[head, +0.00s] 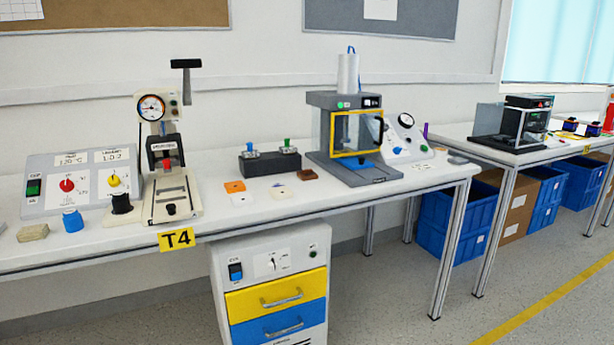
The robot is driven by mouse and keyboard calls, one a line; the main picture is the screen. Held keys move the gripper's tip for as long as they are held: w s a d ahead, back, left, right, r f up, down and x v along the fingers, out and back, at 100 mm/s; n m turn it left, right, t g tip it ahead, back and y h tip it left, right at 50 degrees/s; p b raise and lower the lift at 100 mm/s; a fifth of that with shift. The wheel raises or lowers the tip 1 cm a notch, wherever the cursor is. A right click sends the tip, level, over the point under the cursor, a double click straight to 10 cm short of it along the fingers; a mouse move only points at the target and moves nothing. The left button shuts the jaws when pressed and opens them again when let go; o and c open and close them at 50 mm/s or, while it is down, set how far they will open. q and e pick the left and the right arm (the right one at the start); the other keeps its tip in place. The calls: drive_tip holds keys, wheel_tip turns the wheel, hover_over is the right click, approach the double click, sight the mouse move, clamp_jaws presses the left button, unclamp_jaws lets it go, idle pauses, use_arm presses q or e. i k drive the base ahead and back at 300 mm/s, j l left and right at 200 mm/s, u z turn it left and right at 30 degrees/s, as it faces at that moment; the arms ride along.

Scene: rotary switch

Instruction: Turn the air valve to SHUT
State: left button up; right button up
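A grey sloped box (407,137) with a round gauge stands on the workbench, right of the grey machine with the yellow-framed window. It carries a small blue knob (397,149) and may be the air valve, but its markings are too small to read. I cannot tell which way the knob points or where SHUT is. Other knobs show too: a red knob (67,185) and a yellow knob (114,180) on the left panel, and a small dial (272,263) on the drawer cabinet. Neither of my grippers is in view.
The white workbench (265,216) bears a press (168,165) and the yellow-framed machine (345,135), which stands close beside the gauge box. The drawer cabinet (272,285) is under the bench front. A second bench (520,157) stands to the right, with blue crates (458,220) beneath.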

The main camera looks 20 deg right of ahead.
sight(397, 151)
drive_tip(key=z, duration=1.25)
drive_tip(key=i+l, duration=0.1)
drive_tip(key=l, duration=0.3)
drive_tip(key=i+l, duration=0.15)
drive_tip(key=l, duration=0.2)
drive_tip(key=i+l, duration=0.1)
drive_tip(key=l, duration=0.3)
drive_tip(key=i+l, duration=0.15)
drive_tip(key=l, duration=0.25)
drive_tip(key=i+l+u, duration=0.1)
drive_tip(key=l, duration=0.25)
